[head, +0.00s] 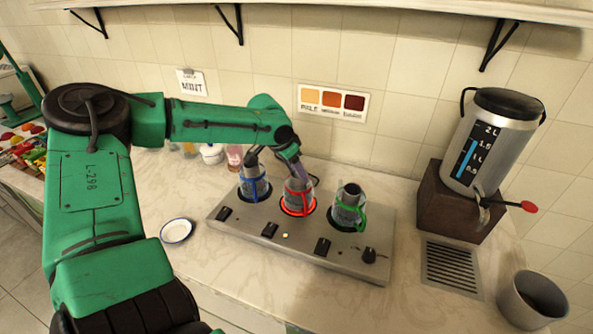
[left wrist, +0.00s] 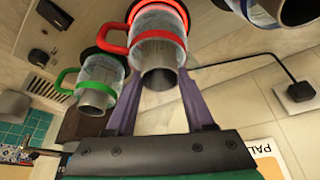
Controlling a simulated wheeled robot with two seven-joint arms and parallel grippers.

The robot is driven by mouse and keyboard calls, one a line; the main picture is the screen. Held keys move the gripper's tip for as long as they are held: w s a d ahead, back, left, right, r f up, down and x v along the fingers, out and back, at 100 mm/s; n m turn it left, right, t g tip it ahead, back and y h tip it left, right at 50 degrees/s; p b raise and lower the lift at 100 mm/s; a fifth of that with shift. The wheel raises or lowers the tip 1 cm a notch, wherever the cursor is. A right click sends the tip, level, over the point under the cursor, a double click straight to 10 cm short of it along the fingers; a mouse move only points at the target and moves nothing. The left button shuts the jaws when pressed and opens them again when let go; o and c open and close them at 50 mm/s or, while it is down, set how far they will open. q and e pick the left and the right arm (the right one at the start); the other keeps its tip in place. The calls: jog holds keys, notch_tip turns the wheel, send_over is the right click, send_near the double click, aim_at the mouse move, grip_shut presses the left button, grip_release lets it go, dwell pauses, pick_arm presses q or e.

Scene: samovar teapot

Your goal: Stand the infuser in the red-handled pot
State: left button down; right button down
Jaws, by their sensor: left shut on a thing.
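The red-handled pot (head: 298,190) is a clear vessel with a grey metal neck, upright on the middle burner of the warmer (head: 260,240). A red ring glows around its base. My left gripper (head: 292,164) reaches down to it from above. In the left wrist view, the purple fingers (left wrist: 160,88) lie on either side of the red-handled pot's neck (left wrist: 157,62), closed on it. The neck's open end looks dark. I cannot make out a separate infuser in either view. My right gripper is not in view.
A blue-handled pot (head: 253,186) stands close left of the red-handled pot, a green-handled pot (head: 349,212) close right. A silver urn (head: 492,145) with a red-tipped tap stands on a wooden block. A grey bin (head: 532,299) and small saucer (head: 177,231) flank the warmer. The front counter is clear.

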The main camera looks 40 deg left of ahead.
pick_arm(q)
jog(key=shift+f, duration=0.2)
jog(key=shift+c, duration=1.4)
grip_release()
jog(key=d+v, duration=0.1)
jog(key=v, duration=1.1)
jog(key=shift+a+r, duration=0.25)
jog(key=shift+a, duration=0.2)
